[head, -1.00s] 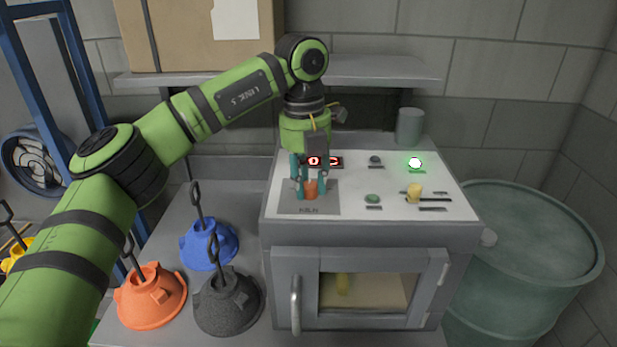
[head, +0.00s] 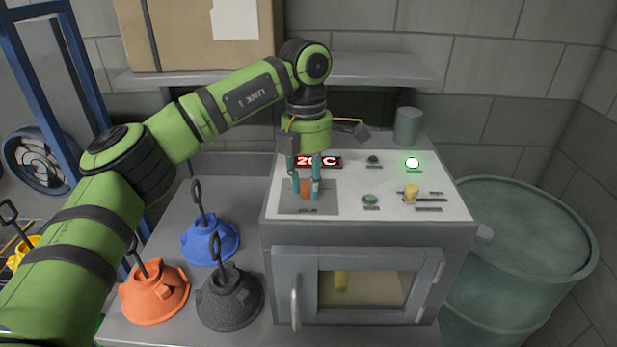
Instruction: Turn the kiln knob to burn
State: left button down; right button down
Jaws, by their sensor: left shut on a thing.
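The kiln (head: 300,236) is a grey box with a white sloped control panel and a glazed door. Its orange knob (head: 306,190) sits on a grey plate at the panel's left, partly covered by my fingers. My left gripper (head: 306,192) comes down from above with its teal fingers shut on the knob, one on each side. The knob's pointer and the plate's markings are too small or hidden to read. A red display (head: 318,161) behind the fingers shows a reading ending in C, partly covered. My right gripper is not in view.
The panel also has a lit green lamp (head: 412,163), a green button (head: 370,199) and a yellow slider (head: 411,193). Blue (head: 210,243), orange (head: 153,293) and dark grey (head: 229,300) hoods stand left of the kiln. A green barrel (head: 530,260) stands right.

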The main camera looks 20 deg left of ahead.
aim_at(306, 184)
pick_arm(q)
jog(key=shift+s+f+m, duration=0.1)
jog(key=shift+f+m, duration=0.2)
jog(key=shift+m, duration=0.6)
jog(key=c, duration=0.9)
grip_release()
jog(key=shift+a+r, duration=0.1)
jog(key=shift+r, duration=0.05)
jog(key=shift+r, duration=0.5)
notch_tip(306, 184, up, 11)
jog(key=shift+w+a, duration=0.15)
jog(key=shift+w, duration=0.15)
jog(key=shift+f, duration=0.1)
